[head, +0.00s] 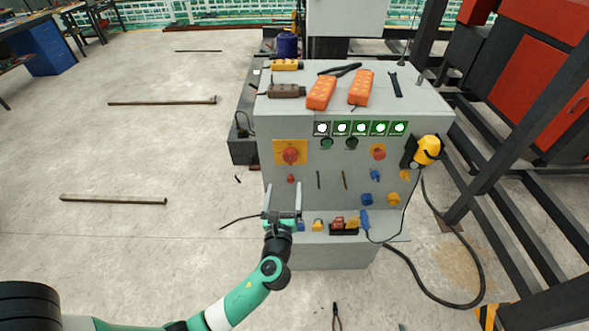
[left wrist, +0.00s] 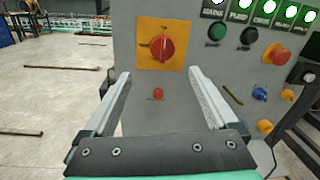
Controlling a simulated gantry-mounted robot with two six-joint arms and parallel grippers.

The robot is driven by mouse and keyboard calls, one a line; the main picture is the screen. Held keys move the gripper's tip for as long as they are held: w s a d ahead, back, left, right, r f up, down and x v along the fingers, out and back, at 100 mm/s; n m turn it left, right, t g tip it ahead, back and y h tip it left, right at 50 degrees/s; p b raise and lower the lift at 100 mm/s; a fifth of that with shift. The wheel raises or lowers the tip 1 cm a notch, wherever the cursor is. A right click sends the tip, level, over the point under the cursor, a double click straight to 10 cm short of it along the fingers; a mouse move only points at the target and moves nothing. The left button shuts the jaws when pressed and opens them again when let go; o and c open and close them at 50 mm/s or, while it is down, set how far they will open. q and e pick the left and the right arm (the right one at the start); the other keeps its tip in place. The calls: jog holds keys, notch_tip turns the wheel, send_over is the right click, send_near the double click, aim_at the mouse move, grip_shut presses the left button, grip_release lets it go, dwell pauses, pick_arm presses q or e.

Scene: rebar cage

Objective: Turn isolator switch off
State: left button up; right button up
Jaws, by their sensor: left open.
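The isolator switch (head: 290,153) is a red rotary knob on a yellow square plate, at the upper left of the grey cabinet's front (head: 330,180). It also shows in the left wrist view (left wrist: 161,46), above and beyond my fingertips, with its knob facing me. My left gripper (head: 283,190) is open and empty, below the switch and apart from it. Its two fingers show in the left wrist view (left wrist: 158,80), with a small red knob (left wrist: 157,93) seen between them. My right gripper is not in view.
Orange pendants (head: 321,92) and tools lie on the cabinet top. A red button (head: 378,152) and a yellow plug (head: 427,150) with a hanging cable are at right. A ledge with small items (head: 344,228) juts out below. Steel frames stand at right; open floor is at left.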

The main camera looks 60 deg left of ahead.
aim_at(290, 161)
pick_arm(q)
jog(key=b+x, duration=0.2)
jog(key=x, duration=1)
jog(key=shift+w+d+r, duration=0.1)
jog(key=c, duration=1.4)
jog(key=shift+o, duration=0.2)
